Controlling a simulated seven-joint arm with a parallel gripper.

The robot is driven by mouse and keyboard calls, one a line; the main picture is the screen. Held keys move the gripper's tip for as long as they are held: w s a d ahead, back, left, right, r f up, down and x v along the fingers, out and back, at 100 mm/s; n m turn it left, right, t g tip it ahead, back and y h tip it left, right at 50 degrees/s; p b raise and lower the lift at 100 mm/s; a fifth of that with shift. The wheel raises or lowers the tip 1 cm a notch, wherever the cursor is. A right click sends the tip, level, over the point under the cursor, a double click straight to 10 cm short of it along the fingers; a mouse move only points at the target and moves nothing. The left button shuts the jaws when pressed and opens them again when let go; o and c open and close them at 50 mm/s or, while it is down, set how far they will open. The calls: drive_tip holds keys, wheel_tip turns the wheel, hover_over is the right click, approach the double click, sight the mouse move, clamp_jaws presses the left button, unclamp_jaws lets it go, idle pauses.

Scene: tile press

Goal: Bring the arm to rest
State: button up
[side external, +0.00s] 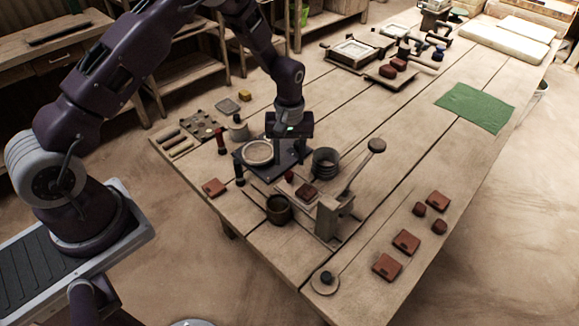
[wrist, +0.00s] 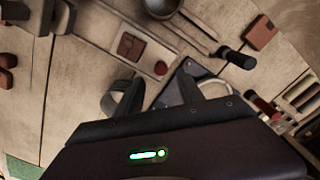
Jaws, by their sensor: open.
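My gripper (side external: 290,150) hangs pointing down over the table (side external: 400,150), above a dark plate (side external: 268,172) that carries a pale round dish (side external: 257,151). In the wrist view my gripper (wrist: 158,92) shows two dark fingers spread apart with nothing between them. The dark plate (wrist: 190,68) shows in the wrist view behind the fingers. A ribbed grey pot (side external: 326,161) stands just right of my gripper in the side view. How high the fingertips are above the plate is hard to tell.
A wooden lever press (side external: 332,210) with a raised arm stands in front. A brown pot (side external: 278,208) and small clay pieces (side external: 306,192) lie nearby. Several reddish tiles (side external: 406,241) lie at right. A green cloth (side external: 475,107) lies farther back; the table between is mostly clear.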

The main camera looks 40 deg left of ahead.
drive_tip(key=shift+r, duration=0.55)
drive_tip(key=shift+r, duration=0.4)
drive_tip(key=s+d+r+m+t, duration=0.15)
drive_tip(key=s+r, duration=0.25)
drive_tip(key=r, duration=0.7)
drive_tip(key=s+r+m+t, duration=0.15)
drive_tip(key=s+r, duration=0.25)
drive_tip(key=r, duration=0.7)
drive_tip(key=s+r+m+t, duration=0.1)
drive_tip(key=s+r+m, duration=0.2)
drive_tip(key=s, duration=0.7)
drive_tip(key=s+r+m+t, duration=0.1)
drive_tip(key=s+r+m, duration=0.2)
drive_tip(key=s, duration=0.8)
drive_tip(key=shift+s+d+r+t, duration=0.15)
drive_tip(key=shift+d+r+t, duration=0.2)
drive_tip(key=shift+r, duration=0.45)
